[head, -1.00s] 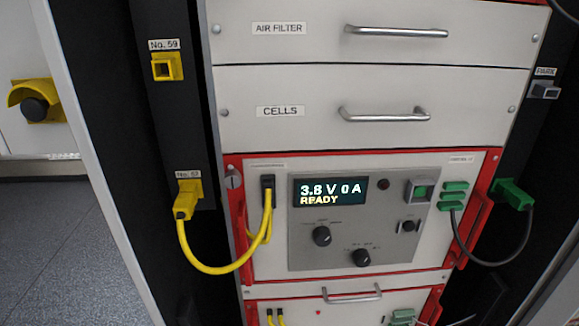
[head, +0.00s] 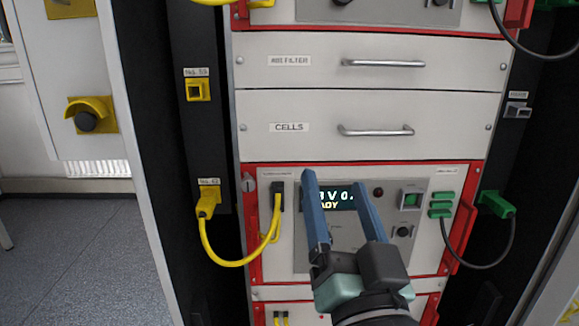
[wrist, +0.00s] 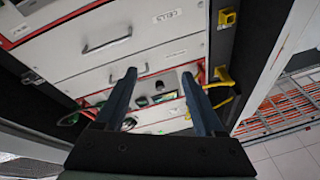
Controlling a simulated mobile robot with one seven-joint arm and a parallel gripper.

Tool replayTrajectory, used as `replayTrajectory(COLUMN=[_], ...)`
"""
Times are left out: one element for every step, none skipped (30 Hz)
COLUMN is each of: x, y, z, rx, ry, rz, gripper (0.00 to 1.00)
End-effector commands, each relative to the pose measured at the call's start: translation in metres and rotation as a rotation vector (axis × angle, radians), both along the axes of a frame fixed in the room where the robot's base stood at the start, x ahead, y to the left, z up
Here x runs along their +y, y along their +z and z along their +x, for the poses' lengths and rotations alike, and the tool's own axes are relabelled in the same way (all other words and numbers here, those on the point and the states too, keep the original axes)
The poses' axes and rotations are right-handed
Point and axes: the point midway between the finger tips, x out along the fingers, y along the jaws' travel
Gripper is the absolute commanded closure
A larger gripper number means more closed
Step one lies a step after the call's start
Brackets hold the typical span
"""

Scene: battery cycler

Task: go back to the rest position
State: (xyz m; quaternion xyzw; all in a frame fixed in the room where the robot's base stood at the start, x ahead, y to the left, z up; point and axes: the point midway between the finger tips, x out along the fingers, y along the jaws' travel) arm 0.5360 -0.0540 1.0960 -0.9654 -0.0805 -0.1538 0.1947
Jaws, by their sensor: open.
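My gripper (head: 333,178) is open and empty in the head view, its two blue fingers apart in front of the cycler's display (head: 338,197). The fingers cover part of the display text and of the front panel. In the wrist view my gripper (wrist: 158,77) shows with both fingers spread and nothing between them. The cycler unit (head: 285,255) has a red frame. A yellow cable (head: 228,264) runs from the unit to the socket marked No. 62. A green plug (head: 497,204) with a dark cable sits at the right post.
Above the unit are the CELLS drawer (head: 290,108) and the AIR FILTER drawer (head: 290,45), both shut, with bar handles. An empty yellow socket (head: 197,90) is on the left black post. A grey PARK socket (head: 517,110) is on the right post. Open floor (head: 80,230) lies at left.

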Motion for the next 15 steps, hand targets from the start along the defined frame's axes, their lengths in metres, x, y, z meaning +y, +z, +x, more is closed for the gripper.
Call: replayTrajectory(x=[0.014, 0.021, 0.028, 0.033, 0.038, 0.043, 0.047, 0.05, 0.054, 0.057, 0.057, 0.055, 0.055, 0.054, 0.054], y=[0.039, 0.059, 0.084, 0.101, 0.118, 0.139, 0.154, 0.169, 0.187, 0.2, 0.214, 0.228, 0.236, 0.244, 0.254], z=[-0.007, -0.013, -0.022, -0.029, -0.038, -0.049, -0.059, -0.07, -0.084, -0.096, -0.104, -0.097, -0.096, -0.096, -0.096], rx=[-0.085, -0.129, -0.186, -0.228, -0.27, -0.324, -0.366, -0.404, -0.457, -0.496, -0.518, -0.497, -0.494, -0.493, -0.492], ry=[-0.029, -0.053, -0.088, -0.113, -0.139, -0.175, -0.201, -0.228, -0.265, -0.293, -0.316, -0.311, -0.31, -0.31, -0.309], rz=[-0.069, -0.107, -0.149, -0.178, -0.203, -0.231, -0.25, -0.265, -0.284, -0.294, -0.302, -0.302, -0.301, -0.301, -0.302], gripper=[0.29, 0.29, 0.29, 0.29, 0.29, 0.29, 0.29, 0.29, 0.29, 0.29, 0.29, 0.29, 0.29, 0.29, 0.29])
